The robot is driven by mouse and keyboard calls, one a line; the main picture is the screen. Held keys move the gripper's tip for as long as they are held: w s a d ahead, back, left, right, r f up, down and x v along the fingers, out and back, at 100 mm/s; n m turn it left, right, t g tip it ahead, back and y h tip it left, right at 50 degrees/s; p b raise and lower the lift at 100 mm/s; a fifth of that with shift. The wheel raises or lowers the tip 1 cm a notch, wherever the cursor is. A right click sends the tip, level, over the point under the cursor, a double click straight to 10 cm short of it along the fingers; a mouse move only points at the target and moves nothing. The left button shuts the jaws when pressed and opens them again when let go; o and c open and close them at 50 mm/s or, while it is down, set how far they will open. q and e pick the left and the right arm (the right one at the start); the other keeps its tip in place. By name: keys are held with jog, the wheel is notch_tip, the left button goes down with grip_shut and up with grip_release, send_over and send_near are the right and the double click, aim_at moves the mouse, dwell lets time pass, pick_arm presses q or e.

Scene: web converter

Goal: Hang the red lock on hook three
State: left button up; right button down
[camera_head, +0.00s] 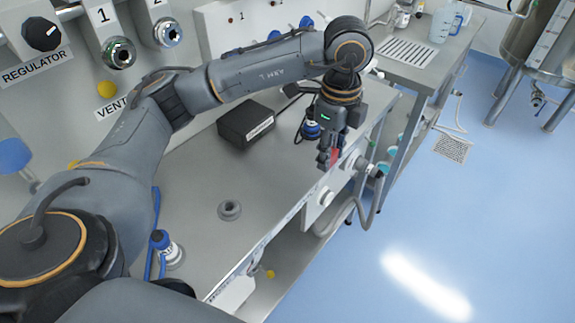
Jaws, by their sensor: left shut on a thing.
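My left gripper (327,160) points down over the front edge of the steel bench and is shut on the red lock (335,154). Only a small red part of the lock shows between and beside the fingers; the rest is hidden. A pale panel (222,28) with small numbers stands at the back, partly behind my left arm. The digits are small, and I cannot make out hook three. My right gripper is not in view.
A black box (247,122) and a grey round fitting (229,210) are on the steel bench (200,165). A side table (425,65) holds a jug (444,24). The blue floor at right is open.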

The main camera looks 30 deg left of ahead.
pick_arm(q)
jog(key=w+a+f+p, duration=0.3)
jog(key=a+f, duration=0.1)
jog(key=a, duration=0.5)
jog(key=p, duration=0.2)
send_over(287, 167)
jog(key=f, duration=0.5)
jog(key=shift+s+d, duration=0.1)
jog(key=shift+d, duration=0.3)
jog(key=f+p, duration=0.1)
jog(key=f, duration=0.1)
jog(key=shift+a+f+p, duration=0.35)
jog(key=shift+f, duration=0.65)
jog(key=o, duration=1.2)
jog(key=shift+r, duration=0.1)
jog(key=shift+c, duration=0.2)
